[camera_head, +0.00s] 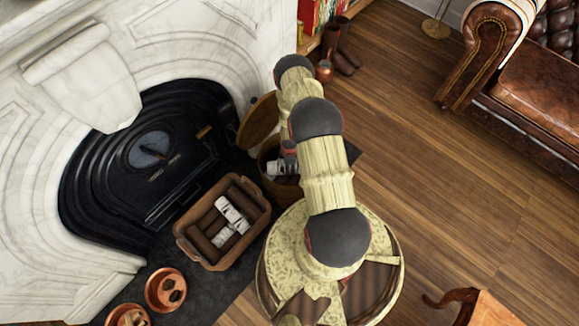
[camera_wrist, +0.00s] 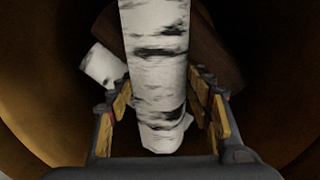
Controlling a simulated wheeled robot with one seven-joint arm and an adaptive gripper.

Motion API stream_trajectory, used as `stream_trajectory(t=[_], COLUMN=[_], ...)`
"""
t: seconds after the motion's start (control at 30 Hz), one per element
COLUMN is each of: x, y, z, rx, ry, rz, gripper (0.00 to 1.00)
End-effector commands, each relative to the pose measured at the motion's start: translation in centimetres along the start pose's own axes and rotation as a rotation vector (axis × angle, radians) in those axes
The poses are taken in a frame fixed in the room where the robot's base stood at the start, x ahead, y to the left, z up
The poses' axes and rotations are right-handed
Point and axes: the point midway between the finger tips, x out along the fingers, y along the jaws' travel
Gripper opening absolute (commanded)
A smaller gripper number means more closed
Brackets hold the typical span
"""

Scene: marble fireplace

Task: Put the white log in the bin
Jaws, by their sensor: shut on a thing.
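My gripper (camera_wrist: 163,85) is shut on a white log (camera_wrist: 155,60) with black birch markings, which lies between the two fingers in the wrist view. The gripper points into a round brown bin (camera_wrist: 28,90), whose curved wall surrounds it. Another white log (camera_wrist: 102,66) and a dark brown log (camera_wrist: 215,50) are inside the bin near the held log. In the head view my arm covers much of the bin (camera_head: 286,188). A bit of white log (camera_head: 272,168) shows there beside my gripper (camera_head: 287,158). Whether the held log touches the bin's bottom cannot be told.
A brown crate (camera_head: 188,252) with brown and white logs stands left of the bin. Copper pots (camera_head: 166,289) are in front of it. The black fireplace insert (camera_head: 100,180) is at the left. A round wooden lid (camera_head: 256,122) leans behind the bin.

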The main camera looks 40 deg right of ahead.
Motion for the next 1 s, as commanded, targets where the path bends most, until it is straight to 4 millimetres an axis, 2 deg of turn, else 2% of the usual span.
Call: stream_trajectory(t=[0.03,0.07,0.1,0.37,0.73,0.87,1.0], x=[0.1,0.2,0.2,0.2,-0.1,-1.8,-4.7], y=[0.0,0.0,0.0,0.0,0.0,0.1,0.1], z=[0.0,0.0,0.0,0.0,0.0,0.0,0.0], rx=[0.000,0.000,0.000,0.000,0.000,0.000,0.000], ry=[0.000,0.000,0.000,0.000,0.000,0.000,0.000], rz=[0.000,0.000,0.000,0.000,0.000,0.002,0.001], gripper=[0.09,0.51,0.53,0.68,0.69,0.69,0.69])
